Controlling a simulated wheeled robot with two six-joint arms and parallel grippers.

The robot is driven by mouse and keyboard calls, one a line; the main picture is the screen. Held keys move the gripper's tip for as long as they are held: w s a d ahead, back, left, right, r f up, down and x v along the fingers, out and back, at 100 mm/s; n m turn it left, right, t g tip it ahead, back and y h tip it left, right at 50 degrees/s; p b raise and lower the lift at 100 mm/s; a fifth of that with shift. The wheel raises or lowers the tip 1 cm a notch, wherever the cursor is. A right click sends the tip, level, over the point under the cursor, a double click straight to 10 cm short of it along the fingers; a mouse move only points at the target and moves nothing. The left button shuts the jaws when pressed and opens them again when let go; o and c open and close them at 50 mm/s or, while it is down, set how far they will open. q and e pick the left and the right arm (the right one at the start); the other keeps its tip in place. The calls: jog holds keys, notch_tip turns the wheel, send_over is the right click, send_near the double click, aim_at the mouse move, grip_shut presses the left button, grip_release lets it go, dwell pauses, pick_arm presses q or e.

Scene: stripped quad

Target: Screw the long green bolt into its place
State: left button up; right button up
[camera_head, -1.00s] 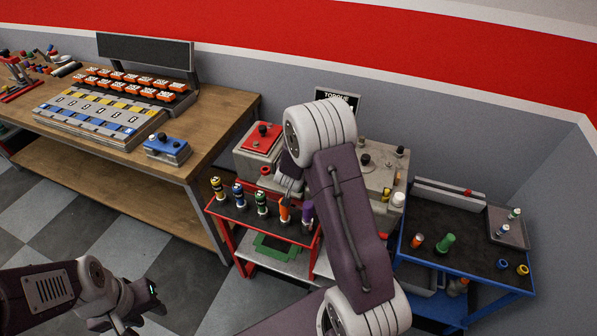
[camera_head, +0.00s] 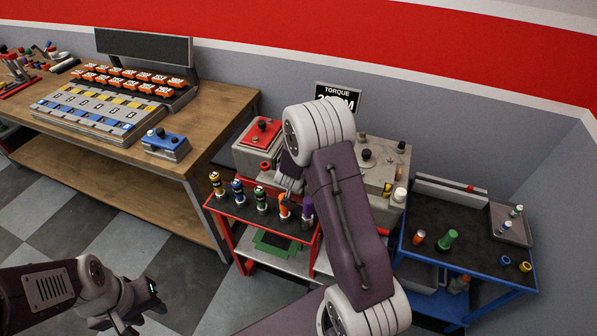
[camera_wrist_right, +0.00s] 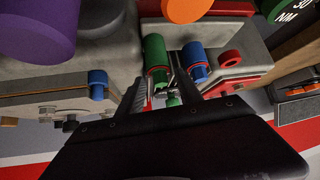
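In the right wrist view my right gripper (camera_wrist_right: 170,82) has its two fingers apart, with a small green piece (camera_wrist_right: 172,100) and greyish metal between them. I cannot tell if they grip it or if it is the long green bolt. A thick green cylinder (camera_wrist_right: 155,55) and a blue one (camera_wrist_right: 194,60) with red rings lie just beyond the fingertips. In the head view my right forearm hides most of that gripper.
The red cart (camera_head: 232,207) holds several coloured-handled tools. Behind it are grey machine housings (camera_head: 380,160) and a torque display (camera_head: 338,97). The blue table (camera_head: 470,275) bears a green cylinder (camera_head: 447,240) and rings. A wooden workbench (camera_head: 215,110) stands left. Open floor lies in front.

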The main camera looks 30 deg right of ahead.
jog(key=p+v, duration=0.1)
jog(key=v, duration=0.8)
jog(key=shift+p, duration=0.3)
jog(key=shift+s, duration=0.1)
